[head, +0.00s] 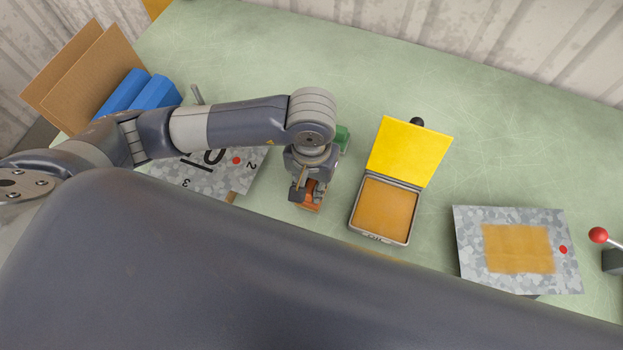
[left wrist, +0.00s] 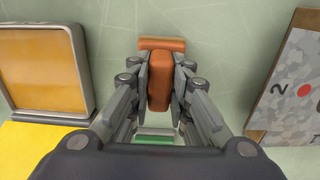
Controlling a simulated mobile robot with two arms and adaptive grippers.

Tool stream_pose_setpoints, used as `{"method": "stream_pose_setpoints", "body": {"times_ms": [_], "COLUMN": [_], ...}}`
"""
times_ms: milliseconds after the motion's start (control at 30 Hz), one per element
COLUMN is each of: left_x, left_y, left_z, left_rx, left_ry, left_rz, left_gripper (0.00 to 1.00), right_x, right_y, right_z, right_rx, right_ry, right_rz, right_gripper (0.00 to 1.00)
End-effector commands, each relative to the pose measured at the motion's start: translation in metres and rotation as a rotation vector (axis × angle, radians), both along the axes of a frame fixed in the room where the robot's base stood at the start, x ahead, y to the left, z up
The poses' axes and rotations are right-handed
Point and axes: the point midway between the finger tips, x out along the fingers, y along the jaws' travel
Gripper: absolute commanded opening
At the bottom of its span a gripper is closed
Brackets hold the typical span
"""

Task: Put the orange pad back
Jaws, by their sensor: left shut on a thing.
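My left gripper (head: 308,192) points down at the table, left of the yellow-lidded box. It is shut on the orange pad (head: 312,207), which is partly covered by the fingers in the head view. In the left wrist view the gripper (left wrist: 160,82) has its fingers on both sides of the orange pad's upright grip (left wrist: 159,92). A flat orange bar (left wrist: 162,44) shows just beyond the grip. I cannot tell whether the pad touches the table. My right gripper is not in view.
A green piece (head: 343,136) stands behind my left gripper. The open box (head: 384,211) with an orange-yellow surface is close on the right. A speckled plate (head: 470,262) lies farther right. A numbered plate (head: 190,178) and blue blocks (head: 155,92) are left. The back table is clear.

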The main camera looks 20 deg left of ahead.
Motion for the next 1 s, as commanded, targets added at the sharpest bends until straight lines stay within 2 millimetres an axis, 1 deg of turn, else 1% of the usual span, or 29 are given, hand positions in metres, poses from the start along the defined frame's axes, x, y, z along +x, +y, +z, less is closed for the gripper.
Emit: {"method": "stream_pose_setpoints", "body": {"times_ms": [267,400,433,467,500,800,933,1000], "left_x": [0.000,0.000,0.000,0.000,0.000,0.000,0.000,0.002], "left_y": [0.000,0.000,0.000,0.000,0.000,0.000,0.000,-0.001], "left_z": [-0.003,-0.006,-0.005,-0.004,-0.004,-0.004,0.000,0.004], "left_rx": [0.000,0.000,0.000,0.000,0.000,0.000,0.000,-0.003], "left_ry": [-0.001,-0.002,-0.001,-0.001,-0.001,-0.001,0.000,-0.006], "left_rz": [-0.001,-0.001,-0.001,-0.001,0.000,0.000,0.000,0.000], "left_gripper": [0.00,0.00,0.22,0.29,0.38,0.38,0.38,0.38], "right_x": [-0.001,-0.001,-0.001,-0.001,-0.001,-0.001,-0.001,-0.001], "right_y": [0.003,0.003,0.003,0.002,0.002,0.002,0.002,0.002], "right_z": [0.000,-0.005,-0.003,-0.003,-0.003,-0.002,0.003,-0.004], "right_rx": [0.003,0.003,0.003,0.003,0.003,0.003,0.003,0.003], "right_ry": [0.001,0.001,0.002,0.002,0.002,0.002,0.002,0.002], "right_rz": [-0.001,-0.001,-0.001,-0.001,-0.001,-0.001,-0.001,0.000], "right_gripper": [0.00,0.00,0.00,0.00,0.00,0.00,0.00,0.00]}}
